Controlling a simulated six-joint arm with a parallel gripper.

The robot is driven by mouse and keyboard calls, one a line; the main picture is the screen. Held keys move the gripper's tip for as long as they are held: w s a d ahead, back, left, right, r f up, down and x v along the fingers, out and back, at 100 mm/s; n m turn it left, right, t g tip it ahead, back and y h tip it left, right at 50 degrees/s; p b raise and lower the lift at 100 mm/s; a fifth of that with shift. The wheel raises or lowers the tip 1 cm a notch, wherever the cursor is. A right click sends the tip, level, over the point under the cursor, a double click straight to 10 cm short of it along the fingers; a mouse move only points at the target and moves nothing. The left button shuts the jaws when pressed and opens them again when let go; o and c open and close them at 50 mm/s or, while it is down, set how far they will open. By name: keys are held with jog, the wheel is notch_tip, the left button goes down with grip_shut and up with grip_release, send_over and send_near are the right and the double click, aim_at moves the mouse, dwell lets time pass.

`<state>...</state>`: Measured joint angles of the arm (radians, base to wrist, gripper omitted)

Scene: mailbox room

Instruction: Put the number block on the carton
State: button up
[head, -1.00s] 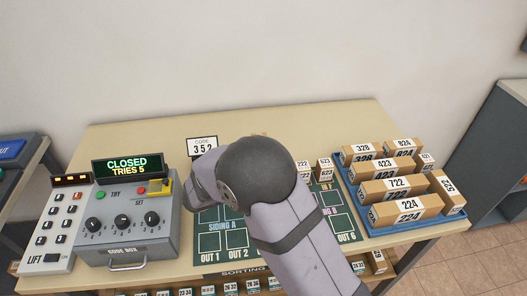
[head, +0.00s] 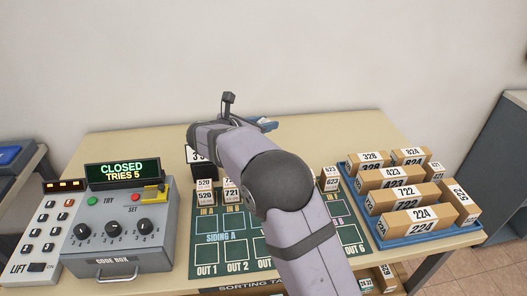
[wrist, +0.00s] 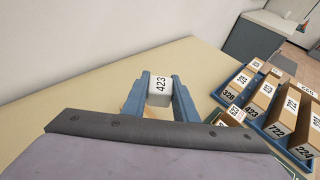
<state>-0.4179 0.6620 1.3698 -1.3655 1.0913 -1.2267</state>
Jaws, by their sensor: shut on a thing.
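In the head view my arm hides the block; only a bit of blue gripper (head: 263,122) shows over the back of the table. Several brown cartons with white number labels sit in the blue tray at the right. One carton reads 423 (head: 395,184); it also shows in the wrist view (wrist: 255,112). The block is apart from the cartons, to their left in the wrist view.
The blue tray (head: 386,243) fills the table's right end. The green siding mat (head: 206,255) holds small parcels (head: 204,196) along its back. The code box (head: 120,235) reads CLOSED, TRIES 5. The back strip of the table (head: 350,125) is bare.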

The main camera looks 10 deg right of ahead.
jog(key=shift+f+p, duration=0.4)
jog(key=shift+f, duration=4.25)
jog(key=shift+f, duration=0.1)
jog(key=o, duration=1)
jog(key=shift+o, duration=0.2)
jog(key=shift+a, duration=0.1)
jog(key=b+v, duration=0.1)
jog(key=v, duration=1.1)
jog(key=shift+b, duration=0.4)
